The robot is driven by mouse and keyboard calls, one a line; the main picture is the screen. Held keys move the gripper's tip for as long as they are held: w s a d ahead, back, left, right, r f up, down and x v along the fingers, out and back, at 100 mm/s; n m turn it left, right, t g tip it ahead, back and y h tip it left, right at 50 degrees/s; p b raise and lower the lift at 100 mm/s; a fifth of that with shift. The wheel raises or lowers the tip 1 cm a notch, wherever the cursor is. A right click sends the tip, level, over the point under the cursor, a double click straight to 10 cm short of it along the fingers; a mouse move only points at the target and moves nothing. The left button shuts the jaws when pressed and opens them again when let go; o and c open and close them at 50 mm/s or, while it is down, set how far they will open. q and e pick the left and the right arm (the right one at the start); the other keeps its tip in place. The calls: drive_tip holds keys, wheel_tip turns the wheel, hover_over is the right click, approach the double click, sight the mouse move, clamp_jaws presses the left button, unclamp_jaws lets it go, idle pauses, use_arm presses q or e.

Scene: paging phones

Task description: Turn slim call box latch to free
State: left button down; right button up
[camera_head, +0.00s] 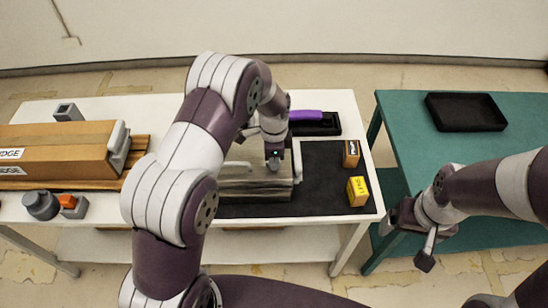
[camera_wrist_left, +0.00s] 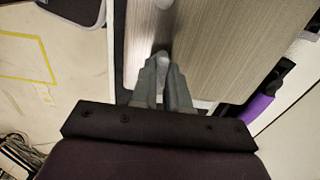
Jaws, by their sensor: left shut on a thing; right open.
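A grey wood-grain box (camera_head: 245,188), which looks like the slim call box, sits on a dark mat on the white table. A pale handle-like piece (camera_head: 237,166) shows on it. My left gripper (camera_head: 274,160) is at the box's right part. In the left wrist view its fingers (camera_wrist_left: 166,62) are shut on a small pale piece, apparently the latch (camera_wrist_left: 163,56), beside the wood-grain panel (camera_wrist_left: 225,40). The fingers hide most of that piece, so its turn cannot be told. My right gripper (camera_head: 409,238) is open and empty, in front of the green table.
A long brown box (camera_head: 62,142) lies at the left. A black tray with a purple item (camera_head: 305,114) is behind. Another black tray (camera_head: 465,111) lies on the green table (camera_head: 410,125).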

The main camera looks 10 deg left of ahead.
idle(0.3)
use_arm(q)
drive_tip(key=c, duration=1.1)
unclamp_jaws()
drive_tip(key=shift+a, duration=0.1)
wheel_tip(320, 180, up, 13)
drive_tip(key=shift+f+b, duration=0.15)
drive_tip(key=shift+b, duration=0.45)
